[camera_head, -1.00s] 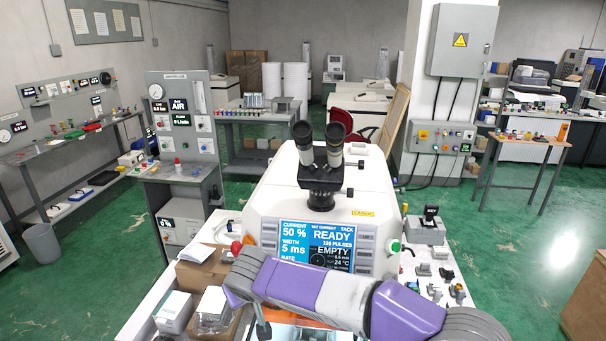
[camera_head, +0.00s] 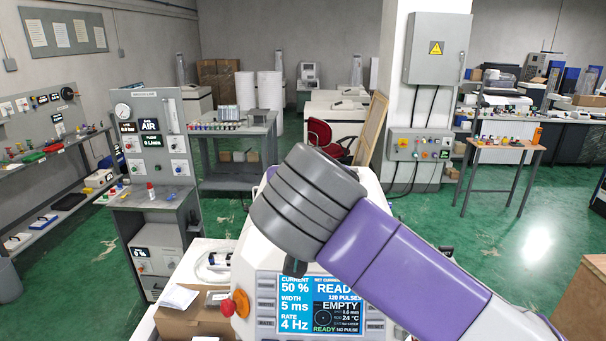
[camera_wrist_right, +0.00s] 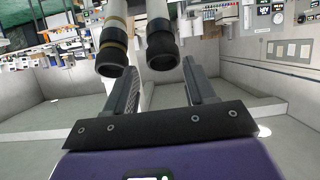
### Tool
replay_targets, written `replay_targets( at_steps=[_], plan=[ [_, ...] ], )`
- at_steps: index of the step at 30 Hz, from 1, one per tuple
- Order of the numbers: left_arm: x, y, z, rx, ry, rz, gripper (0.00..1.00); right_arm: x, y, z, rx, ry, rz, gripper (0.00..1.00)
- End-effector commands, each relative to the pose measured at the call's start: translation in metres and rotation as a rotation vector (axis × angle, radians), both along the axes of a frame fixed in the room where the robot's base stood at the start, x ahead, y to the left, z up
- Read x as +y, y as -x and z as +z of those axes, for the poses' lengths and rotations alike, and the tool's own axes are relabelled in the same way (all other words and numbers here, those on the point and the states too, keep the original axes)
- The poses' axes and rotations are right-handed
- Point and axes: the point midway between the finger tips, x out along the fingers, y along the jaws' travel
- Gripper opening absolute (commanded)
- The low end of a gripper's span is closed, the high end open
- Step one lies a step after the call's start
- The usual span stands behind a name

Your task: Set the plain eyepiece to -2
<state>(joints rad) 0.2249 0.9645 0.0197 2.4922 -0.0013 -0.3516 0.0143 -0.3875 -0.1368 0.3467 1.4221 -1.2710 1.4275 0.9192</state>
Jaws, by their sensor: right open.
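In the right wrist view, two dark-capped eyepieces point toward my right gripper (camera_wrist_right: 160,72). The left one (camera_wrist_right: 112,48) has a tan ring on its barrel. The other, the plain eyepiece (camera_wrist_right: 161,45), has no such ring. My right gripper is open, its fingers on either side of a gap in line with the plain eyepiece. I cannot tell whether the fingertips reach past its cap; no contact shows. Any scale marks are too small to read. In the head view my right arm hides both eyepieces. My left gripper is not in view.
The white machine's display (camera_head: 320,302) reads READY and EMPTY. An orange-red knob (camera_head: 240,303) is left of it. A cardboard box (camera_head: 195,318) stands at the machine's left. A grey gauge panel (camera_head: 155,135) stands farther back left.

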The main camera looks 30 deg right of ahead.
Motion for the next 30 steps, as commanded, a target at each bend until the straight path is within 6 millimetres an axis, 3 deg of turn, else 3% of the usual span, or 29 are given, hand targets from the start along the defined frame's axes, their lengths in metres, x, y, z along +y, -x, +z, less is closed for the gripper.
replay_targets(
  at_steps=[9, 19, 27, 30],
  plan=[
    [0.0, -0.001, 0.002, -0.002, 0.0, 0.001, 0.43, -0.02, -0.035, -0.017, 0.005, 0.003, -0.001, 0.55],
    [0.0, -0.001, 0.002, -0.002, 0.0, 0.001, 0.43, -0.022, -0.04, -0.02, 0.004, 0.003, 0.001, 0.55],
    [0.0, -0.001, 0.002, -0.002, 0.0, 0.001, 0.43, -0.022, -0.04, -0.02, 0.004, 0.002, 0.001, 0.18],
    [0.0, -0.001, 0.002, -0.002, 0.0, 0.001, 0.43, -0.022, -0.04, -0.019, 0.005, 0.003, 0.002, 0.18]
  ],
)
